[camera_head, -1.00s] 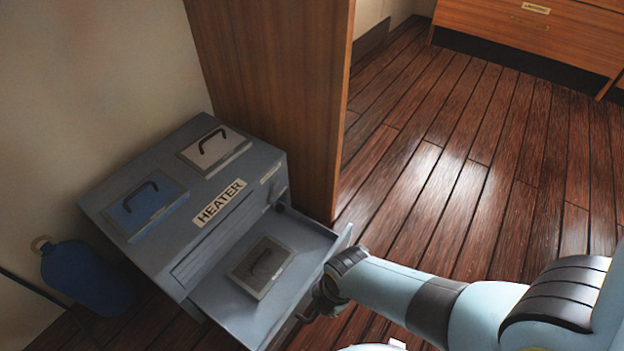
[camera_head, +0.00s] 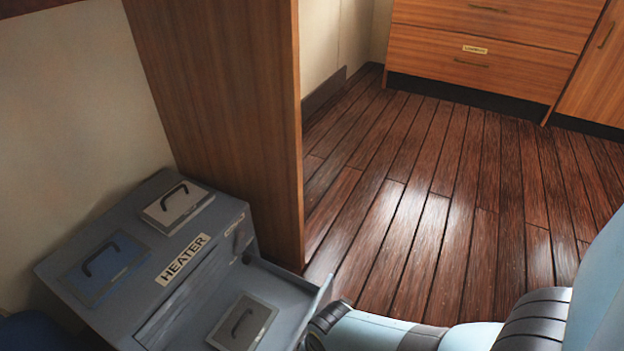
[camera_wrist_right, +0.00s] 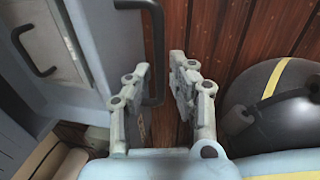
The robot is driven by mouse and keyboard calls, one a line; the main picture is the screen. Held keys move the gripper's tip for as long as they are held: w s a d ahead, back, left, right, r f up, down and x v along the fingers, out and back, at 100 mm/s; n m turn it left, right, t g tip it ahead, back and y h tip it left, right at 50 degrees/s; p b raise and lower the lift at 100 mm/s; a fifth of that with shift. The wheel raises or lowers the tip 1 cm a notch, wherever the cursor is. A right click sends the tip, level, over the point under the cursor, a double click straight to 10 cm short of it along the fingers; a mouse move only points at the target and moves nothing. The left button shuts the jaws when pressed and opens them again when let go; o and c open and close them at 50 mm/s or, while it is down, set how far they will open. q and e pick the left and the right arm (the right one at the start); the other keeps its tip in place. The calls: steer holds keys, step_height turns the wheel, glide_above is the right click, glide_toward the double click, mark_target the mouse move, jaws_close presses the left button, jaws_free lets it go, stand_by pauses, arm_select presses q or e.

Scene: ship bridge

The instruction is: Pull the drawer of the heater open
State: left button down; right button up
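The grey-blue heater (camera_head: 105,225) with a white "HEATER" label stands at lower left in the head view. Its drawer (camera_head: 285,285) is pulled well out; a grey plate with a black handle (camera_head: 243,322) lies inside. The picture's bottom edge cuts off the drawer's near part. In the right wrist view, the drawer's dark bar handle (camera_wrist_right: 158,55) shows between the spread fingers of my right gripper (camera_wrist_right: 160,75). The gripper is open; I cannot tell whether a finger touches the bar. In the head view, my right gripper is mostly below the picture. My left gripper is not in view.
A wooden partition (camera_head: 220,120) stands right behind the heater. Wooden cabinets with drawers (camera_head: 480,60) are at the back right. The plank floor (camera_head: 430,210) between is clear.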

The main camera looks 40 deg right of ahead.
steer(key=shift+r, duration=0.1)
step_height(320, 180, up, 12)
steer(key=s, duration=0.2)
steer(key=shift+d+f, duration=0.2)
steer(key=shift+d, duration=0.2)
steer(key=shift+s, duration=0.1)
stand_by(0.4)
